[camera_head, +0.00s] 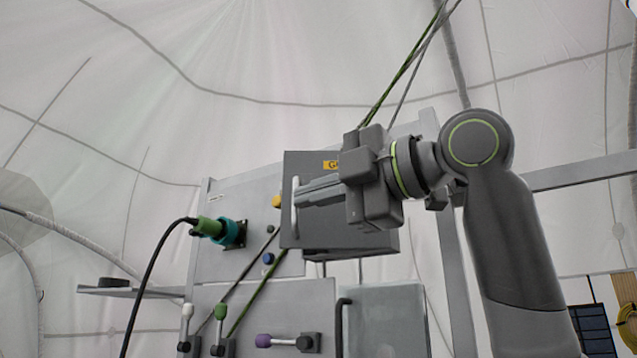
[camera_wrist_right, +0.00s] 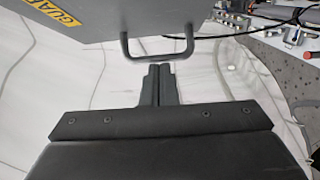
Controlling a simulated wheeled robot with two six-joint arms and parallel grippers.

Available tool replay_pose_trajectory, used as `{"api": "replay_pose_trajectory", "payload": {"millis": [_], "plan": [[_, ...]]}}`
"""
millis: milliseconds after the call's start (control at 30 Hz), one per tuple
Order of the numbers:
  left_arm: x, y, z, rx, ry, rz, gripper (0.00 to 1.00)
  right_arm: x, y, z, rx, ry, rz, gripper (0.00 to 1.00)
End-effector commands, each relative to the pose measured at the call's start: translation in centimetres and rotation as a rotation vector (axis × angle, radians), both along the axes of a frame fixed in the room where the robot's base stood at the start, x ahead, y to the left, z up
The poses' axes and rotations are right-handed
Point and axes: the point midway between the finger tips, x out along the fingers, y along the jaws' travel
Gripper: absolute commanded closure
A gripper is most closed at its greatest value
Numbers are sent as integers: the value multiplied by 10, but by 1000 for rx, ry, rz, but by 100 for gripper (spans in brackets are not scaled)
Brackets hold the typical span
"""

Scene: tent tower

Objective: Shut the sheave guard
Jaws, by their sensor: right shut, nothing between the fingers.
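The sheave guard (camera_head: 318,160) is a grey box-like cover with a yellow label, on the frame behind my right arm. In the right wrist view the guard (camera_wrist_right: 110,22) fills the upper left, its label partly readable as "GUAR". Its grey bar handle (camera_head: 294,208) runs upright at the guard's left edge; it also shows in the right wrist view (camera_wrist_right: 158,61). My right gripper (camera_head: 303,193) is shut and empty, its fingertips (camera_wrist_right: 158,67) close to the handle; I cannot tell whether they touch. My arm hides part of the guard. My left gripper is out of view.
Left of the guard a green and teal plug (camera_head: 222,231) with a black cable sits on the panel. Green and grey ropes (camera_head: 395,75) run up behind my arm. A small shelf (camera_head: 130,291) is at left.

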Motion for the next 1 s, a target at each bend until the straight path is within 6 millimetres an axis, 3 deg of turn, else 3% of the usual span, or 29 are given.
{"api": "replay_pose_trajectory", "payload": {"millis": [667, 1000], "plan": [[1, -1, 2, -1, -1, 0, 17, 8, 5, 0, 0, 1, -78, 100], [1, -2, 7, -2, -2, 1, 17, 27, 13, 1, -2, 1, -236, 100]]}}
